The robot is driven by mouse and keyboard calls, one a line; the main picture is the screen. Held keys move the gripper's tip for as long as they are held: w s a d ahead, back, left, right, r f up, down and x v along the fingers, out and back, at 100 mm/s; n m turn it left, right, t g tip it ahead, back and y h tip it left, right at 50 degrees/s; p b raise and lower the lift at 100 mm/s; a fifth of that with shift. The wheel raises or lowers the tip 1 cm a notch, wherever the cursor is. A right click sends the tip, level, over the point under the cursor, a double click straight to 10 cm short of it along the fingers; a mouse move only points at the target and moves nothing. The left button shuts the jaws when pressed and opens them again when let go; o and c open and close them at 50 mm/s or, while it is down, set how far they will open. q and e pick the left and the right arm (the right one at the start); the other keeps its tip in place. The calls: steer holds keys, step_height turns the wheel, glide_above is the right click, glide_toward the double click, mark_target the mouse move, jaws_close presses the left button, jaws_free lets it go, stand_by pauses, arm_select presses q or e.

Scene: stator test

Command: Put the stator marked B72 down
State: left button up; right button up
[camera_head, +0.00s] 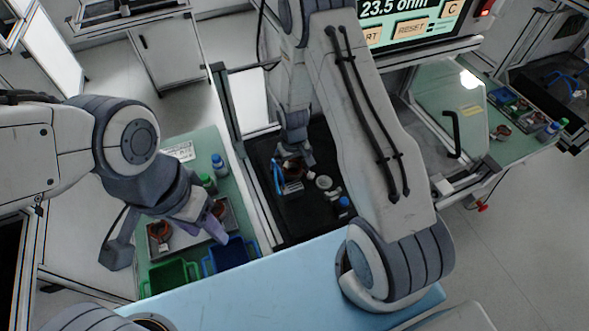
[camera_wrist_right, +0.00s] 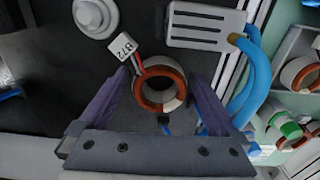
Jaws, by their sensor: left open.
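The stator marked B72 (camera_wrist_right: 160,84) is a copper-and-white ring with a white tag in the right wrist view. Whether the stator touches the surface is unclear. My left gripper (camera_head: 215,222) is open, above the front of a grey parts tray (camera_head: 236,222).
A grey terminal block (camera_wrist_right: 205,27) with blue cables (camera_wrist_right: 258,75) lies close beside the stator. A round white fixture (camera_wrist_right: 97,14) stands on the other side. A green bin (camera_head: 170,279) and a blue bin (camera_head: 230,257) stand below the left gripper. Bottles (camera_head: 218,163) stand behind the tray.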

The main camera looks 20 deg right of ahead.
jaws_close()
steer(key=shift+r, duration=0.15)
